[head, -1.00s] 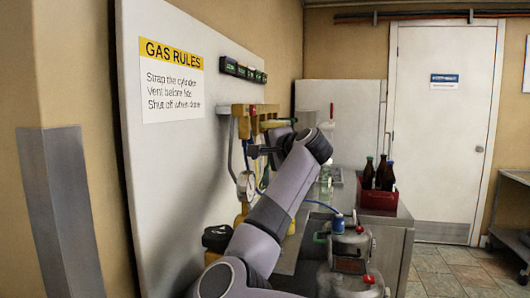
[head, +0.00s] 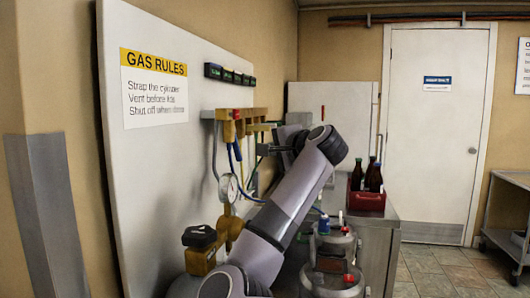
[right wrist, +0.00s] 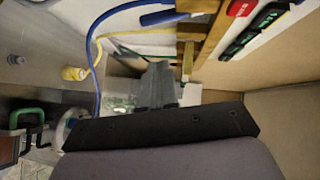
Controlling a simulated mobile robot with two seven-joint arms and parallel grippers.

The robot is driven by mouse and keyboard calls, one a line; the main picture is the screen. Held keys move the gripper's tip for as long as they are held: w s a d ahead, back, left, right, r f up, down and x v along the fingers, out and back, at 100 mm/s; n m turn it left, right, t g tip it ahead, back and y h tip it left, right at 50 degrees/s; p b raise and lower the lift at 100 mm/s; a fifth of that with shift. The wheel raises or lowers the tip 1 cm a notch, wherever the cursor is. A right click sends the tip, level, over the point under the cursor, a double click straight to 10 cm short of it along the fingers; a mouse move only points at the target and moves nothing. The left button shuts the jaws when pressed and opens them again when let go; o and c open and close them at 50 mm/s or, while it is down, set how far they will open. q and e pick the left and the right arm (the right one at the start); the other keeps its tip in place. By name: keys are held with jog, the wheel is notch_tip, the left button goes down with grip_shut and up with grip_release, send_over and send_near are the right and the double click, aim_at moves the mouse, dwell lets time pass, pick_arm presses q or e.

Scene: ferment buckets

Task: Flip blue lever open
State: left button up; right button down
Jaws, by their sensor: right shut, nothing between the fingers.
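A brass-coloured gas manifold (head: 243,114) is mounted on the white wall panel and carries several coloured levers. A blue lever (right wrist: 164,18) shows at the top of the right wrist view, beside the manifold's brass body (right wrist: 194,34). In the head view the manifold's blue part (head: 238,150) is small, and I cannot tell how the lever is turned. My right gripper (right wrist: 160,90) is shut and empty, apart from the blue lever. In the head view the right gripper (head: 264,149) is below and right of the manifold, partly hidden by my wrist. My left gripper is out of view.
A blue hose (right wrist: 92,50) and a yellow hose (right wrist: 128,50) run near my gripper. A round gauge (head: 229,188) hangs below the manifold. Metal buckets (head: 333,245) stand on the counter at right. A red crate of bottles (head: 367,200) stands behind.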

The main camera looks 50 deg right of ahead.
jog(key=v, duration=0.5)
jog(key=shift+r, duration=0.1)
jog(key=shift+d, duration=0.1)
dwell(0.5)
